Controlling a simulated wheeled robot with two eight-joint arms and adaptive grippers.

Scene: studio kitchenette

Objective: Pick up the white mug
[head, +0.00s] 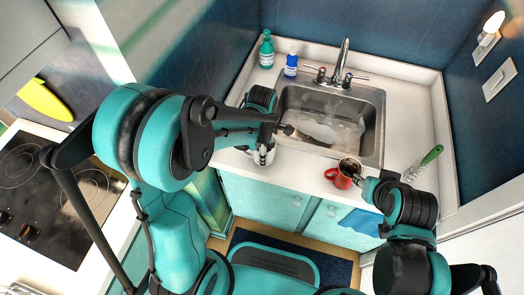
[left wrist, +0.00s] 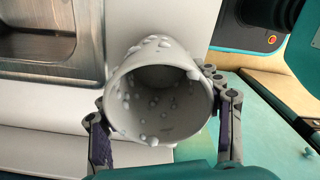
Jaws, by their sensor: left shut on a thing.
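The white mug (left wrist: 160,128) fills the middle of the left wrist view, its open mouth facing the camera and its outside covered in small round bumps. My left gripper (left wrist: 163,106) is shut on it, with one finger on each side. In the head view the white mug (head: 264,157) shows at the sink counter's front edge, partly hidden by my left gripper (head: 265,146). I cannot tell whether it touches the counter. My right gripper (head: 366,184) is beside a red mug (head: 344,174) with dark contents; its fingers are too small to read.
The steel sink (head: 372,112) with its faucet (head: 343,62) lies behind the mugs. A green bottle (head: 266,51) and a blue bottle (head: 291,66) stand at the back left. A green-handled brush (head: 424,162) lies on the right counter. A cooktop (head: 50,190) is at the left.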

